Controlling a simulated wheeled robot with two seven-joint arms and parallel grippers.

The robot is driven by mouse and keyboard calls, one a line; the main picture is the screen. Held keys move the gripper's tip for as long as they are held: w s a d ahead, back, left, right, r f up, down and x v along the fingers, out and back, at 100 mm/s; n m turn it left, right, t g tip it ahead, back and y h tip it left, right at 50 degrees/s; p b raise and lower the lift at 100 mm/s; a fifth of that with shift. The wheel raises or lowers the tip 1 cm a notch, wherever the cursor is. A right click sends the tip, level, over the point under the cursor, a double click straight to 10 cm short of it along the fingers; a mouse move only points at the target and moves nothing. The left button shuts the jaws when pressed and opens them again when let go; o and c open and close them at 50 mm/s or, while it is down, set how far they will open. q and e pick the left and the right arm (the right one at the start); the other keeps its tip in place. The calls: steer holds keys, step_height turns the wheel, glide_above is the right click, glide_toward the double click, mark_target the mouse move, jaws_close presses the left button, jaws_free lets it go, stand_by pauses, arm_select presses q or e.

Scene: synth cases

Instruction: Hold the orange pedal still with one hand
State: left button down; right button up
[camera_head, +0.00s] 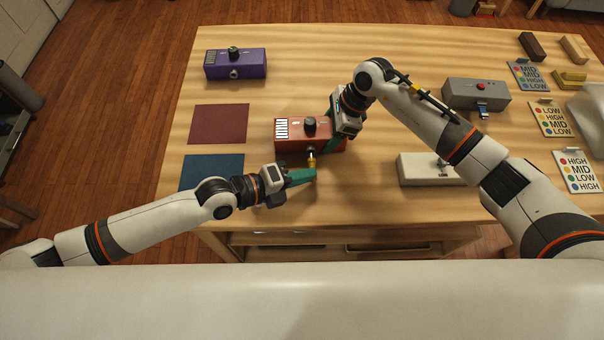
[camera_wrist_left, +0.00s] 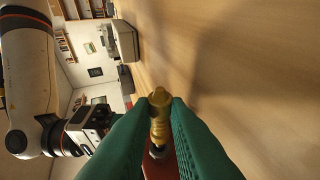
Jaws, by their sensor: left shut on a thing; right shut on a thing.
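The orange pedal (camera_head: 290,140), with a black knob and a striped white label, sits on the wooden table near its front edge. My right gripper (camera_head: 332,140) is shut on the pedal's right end; its fingers hide part of that end. A gold plug (camera_head: 311,160) is at the pedal's front face. My left gripper (camera_head: 312,175) is shut on the plug from the front. In the left wrist view the gold plug (camera_wrist_left: 159,112) is between the green fingers, with part of the pedal (camera_wrist_left: 160,166) below it. I cannot tell how deep the plug sits.
A purple pedal (camera_head: 236,64), a red mat (camera_head: 218,124) and a blue mat (camera_head: 205,172) lie left. A grey pedal (camera_head: 470,94), a white pedal (camera_head: 425,170) and several label cards (camera_head: 552,119) are right. The table between purple and grey pedals is mostly clear.

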arm_select(q)
steer(key=shift+w, duration=0.85)
steer(key=c, duration=1.3)
jaws_free()
steer(key=v, duration=1.2)
arm_select(e)
steer(key=o, duration=1.2)
steer(key=shift+c, duration=0.2)
steer(key=shift+r, duration=0.1)
